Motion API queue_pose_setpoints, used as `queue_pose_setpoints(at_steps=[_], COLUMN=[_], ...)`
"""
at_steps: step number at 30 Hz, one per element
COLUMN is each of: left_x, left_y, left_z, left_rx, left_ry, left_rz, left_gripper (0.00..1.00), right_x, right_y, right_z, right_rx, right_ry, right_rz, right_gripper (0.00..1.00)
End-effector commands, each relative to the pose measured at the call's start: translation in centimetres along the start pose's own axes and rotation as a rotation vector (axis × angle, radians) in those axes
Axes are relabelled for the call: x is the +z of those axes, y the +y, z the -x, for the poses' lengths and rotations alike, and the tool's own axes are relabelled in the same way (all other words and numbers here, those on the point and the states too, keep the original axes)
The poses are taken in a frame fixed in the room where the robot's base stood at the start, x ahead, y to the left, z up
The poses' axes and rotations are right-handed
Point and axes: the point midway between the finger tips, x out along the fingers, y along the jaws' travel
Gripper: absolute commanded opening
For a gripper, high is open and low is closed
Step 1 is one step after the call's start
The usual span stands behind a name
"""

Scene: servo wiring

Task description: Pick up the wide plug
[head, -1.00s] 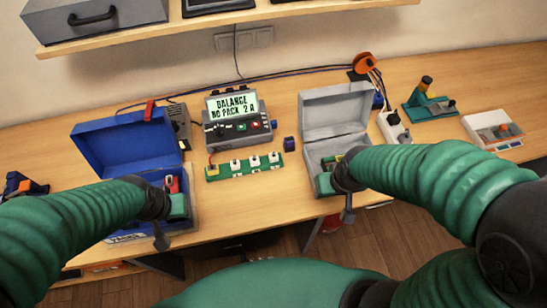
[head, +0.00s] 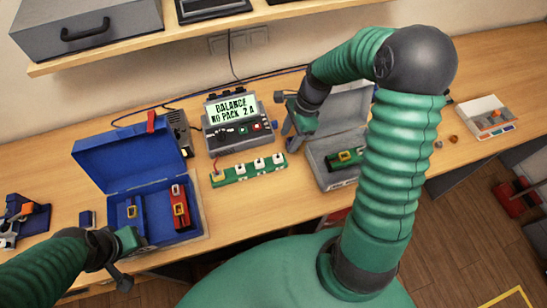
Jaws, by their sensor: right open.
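No piece is plainly marked as the wide plug, and I cannot tell which one it is. A red piece with a yellow end (head: 180,207) and a small blue piece (head: 131,208) lie in the open blue box (head: 118,160). A green piece with a yellow end (head: 345,157) lies in the open grey box (head: 322,178). My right gripper (head: 293,128) is open, at the left side of the grey box and right of the charger. My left gripper (head: 124,260) is at the blue box's front left corner; its jaws are unclear.
The charger (head: 237,130) reads "BALANCE NO PACK 2 A". A green board with several white sockets (head: 248,169) lies before it. A small dark blue block (head: 87,218) is left of the blue box. A white tray (head: 486,117) stands at right.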

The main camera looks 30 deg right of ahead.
Motion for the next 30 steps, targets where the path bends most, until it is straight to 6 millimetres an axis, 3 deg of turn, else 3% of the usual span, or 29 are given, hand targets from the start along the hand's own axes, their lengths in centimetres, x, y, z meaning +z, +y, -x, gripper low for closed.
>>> queue_pose_setpoints(at_steps=[4, 11, 18, 25, 30], left_x=[-0.1, -0.2, -0.4, -0.4, -0.4], left_y=[0.0, 0.0, 0.0, 0.0, 0.0], left_z=[0.3, 0.8, 1.7, 1.6, 1.6], left_rx=[0.000, 0.000, 0.000, 0.000, 0.000], left_ry=[0.000, 0.000, 0.000, 0.000, 0.000], left_rz=[0.000, 0.000, 0.000, 0.000, 0.000], left_gripper=[0.36, 0.36, 0.36, 0.36, 0.36], right_x=[0.4, 0.6, 0.1, -0.1, 0.0], right_y=[0.0, 0.1, -0.2, -0.3, -0.2], right_z=[-3.8, -6.3, -10.3, -10.8, -10.7], right_rx=[0.006, 0.002, 0.002, 0.000, -0.001], right_ry=[0.001, 0.004, 0.002, 0.004, 0.004], right_rz=[0.003, 0.005, 0.005, 0.005, 0.005], right_gripper=[0.49, 0.49, 0.49, 0.49, 0.28])
